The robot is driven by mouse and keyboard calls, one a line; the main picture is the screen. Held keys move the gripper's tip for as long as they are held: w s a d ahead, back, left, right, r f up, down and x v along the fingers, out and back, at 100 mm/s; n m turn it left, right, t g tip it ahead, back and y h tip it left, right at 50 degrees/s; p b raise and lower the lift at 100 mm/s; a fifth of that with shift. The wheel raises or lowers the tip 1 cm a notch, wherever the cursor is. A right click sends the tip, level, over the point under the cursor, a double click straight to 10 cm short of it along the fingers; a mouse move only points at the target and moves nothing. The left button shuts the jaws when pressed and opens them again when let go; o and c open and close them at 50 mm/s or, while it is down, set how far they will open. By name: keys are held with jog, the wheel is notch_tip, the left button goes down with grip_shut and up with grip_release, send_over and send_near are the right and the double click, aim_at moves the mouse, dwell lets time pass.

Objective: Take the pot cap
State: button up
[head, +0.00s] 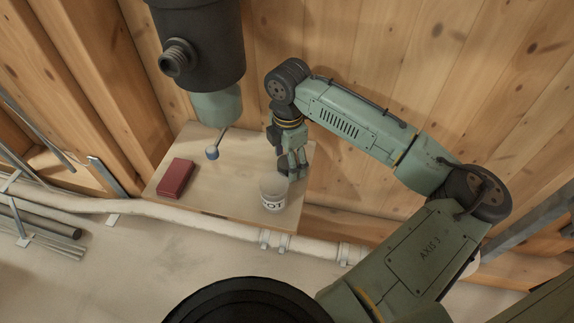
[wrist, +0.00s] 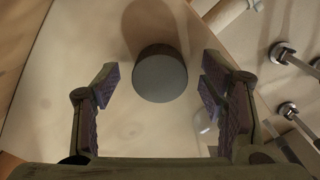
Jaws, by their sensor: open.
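The pot cap, a dark grey round piece (wrist: 160,73), stands on the wooden shelf in the wrist view. It lies between and a little beyond the fingertips of my gripper (wrist: 160,84), with bare shelf showing on both sides of it. My gripper is open and empty. In the head view my gripper (head: 291,162) points down over the right part of the shelf, and its fingers largely hide the cap. The pot (head: 272,194), a pale jar with dark lettering, stands at the shelf's front right. In the wrist view it is mostly hidden behind the right finger.
The wooden shelf (head: 232,190) also bears a dark red block (head: 175,177) at the left. A dark mixer body with a green lower part (head: 218,105) hangs above, with a blue-tipped rod (head: 213,152) beside it. A pale pipe (head: 120,206) runs along the front.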

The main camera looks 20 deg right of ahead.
jog(key=shift+c, duration=0.4)
jog(key=c, duration=1)
